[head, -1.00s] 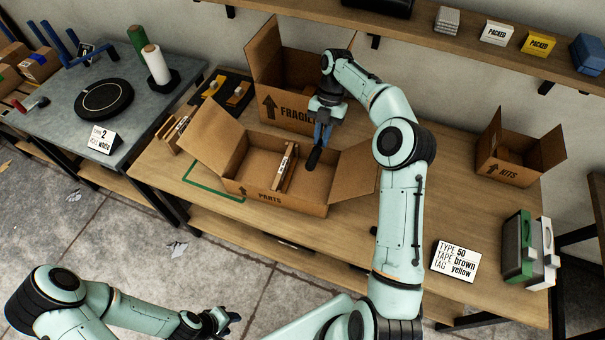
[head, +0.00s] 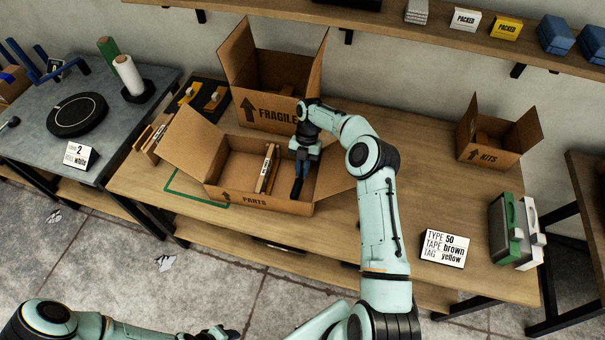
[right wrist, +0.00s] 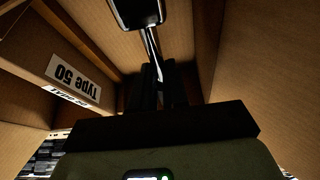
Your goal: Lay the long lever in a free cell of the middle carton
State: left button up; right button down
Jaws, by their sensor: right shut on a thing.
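The open PARTS carton (head: 225,192) stands on the workbench, with a wooden-looking divider piece (head: 267,170) inside. My right gripper (head: 299,172) is down inside its right-hand cell, shut on the long lever (head: 296,190), whose dark end points down. In the right wrist view, the lever (right wrist: 152,45) shows as a shiny rod with a black end between the dark fingers (right wrist: 158,85), with cardboard walls close around. Whether it touches the carton floor cannot be told. My left gripper (head: 218,332) is cut off at the bottom edge; its jaws are unclear.
The FRAGILE carton (head: 262,105) stands close behind. The KITS carton (head: 488,155) is at the right. A sign (head: 444,248) and a green-and-white device (head: 512,230) stand at the front right. A "Type 50" label (right wrist: 73,79) shows upside down beside the lever.

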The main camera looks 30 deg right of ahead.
aim_at(302, 174)
notch_tip(302, 174, down, 3)
jog(key=shift+f, duration=0.1)
pick_arm(q)
jog(key=shift+w+r, duration=0.2)
pick_arm(e)
jog(key=shift+f, duration=0.15)
jog(key=shift+f, duration=0.35)
jog(key=c, duration=1.1)
grip_release()
pick_arm(q)
jog(key=shift+w+r, duration=0.1)
